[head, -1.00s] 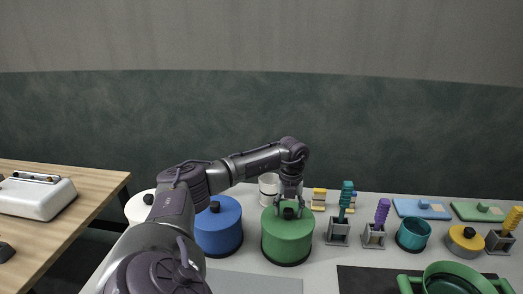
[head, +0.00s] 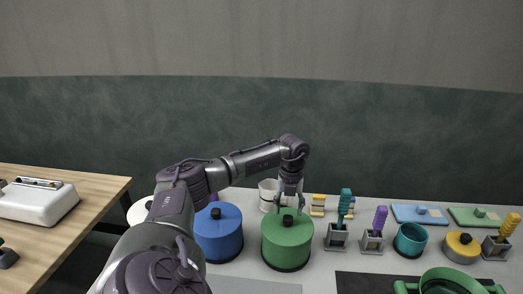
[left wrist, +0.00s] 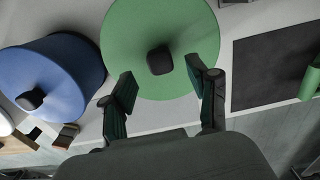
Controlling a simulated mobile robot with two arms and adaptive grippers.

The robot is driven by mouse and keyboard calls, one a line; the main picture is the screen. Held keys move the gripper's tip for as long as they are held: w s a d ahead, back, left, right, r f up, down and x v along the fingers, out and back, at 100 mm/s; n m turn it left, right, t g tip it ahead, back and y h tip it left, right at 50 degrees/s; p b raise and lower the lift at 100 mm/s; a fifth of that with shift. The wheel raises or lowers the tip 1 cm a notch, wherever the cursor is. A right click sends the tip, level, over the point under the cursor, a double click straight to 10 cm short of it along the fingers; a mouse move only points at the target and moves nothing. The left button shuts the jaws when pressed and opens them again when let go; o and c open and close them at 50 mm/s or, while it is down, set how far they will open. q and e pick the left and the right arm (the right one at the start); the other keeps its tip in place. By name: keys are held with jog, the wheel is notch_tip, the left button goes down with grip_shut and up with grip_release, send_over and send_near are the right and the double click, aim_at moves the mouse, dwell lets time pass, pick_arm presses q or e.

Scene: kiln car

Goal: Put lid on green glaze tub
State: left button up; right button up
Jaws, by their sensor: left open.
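The green glaze tub (head: 287,253) stands on the grey table, and its green lid (head: 273,224) with a black knob (head: 288,220) sits on top, looking level. In the left wrist view, the round lid (left wrist: 130,40) and its knob (left wrist: 159,61) show from above. My left gripper (head: 290,209) is open just above the knob; its fingertips are apart and hold nothing. In the left wrist view, the fingers (left wrist: 161,80) point at the lid on either side of the knob's near side. My right gripper is not in view.
A blue lidded tub (head: 218,240) stands close on the left, with a white jug (head: 268,195) behind. Brush holders (head: 337,238), a teal tub (head: 411,240), a yellow-lidded pot (head: 462,247) and a green handled pot (head: 450,274) stand to the right. A dark mat (head: 375,284) lies in front.

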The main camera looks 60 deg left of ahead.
pick_arm(q)
jog(key=shift+r+p, duration=1.5)
jog(key=shift+r, duration=0.6)
jog(key=shift+r, duration=0.15)
notch_tip(320, 180, up, 12)
jog(key=shift+f, duration=0.2)
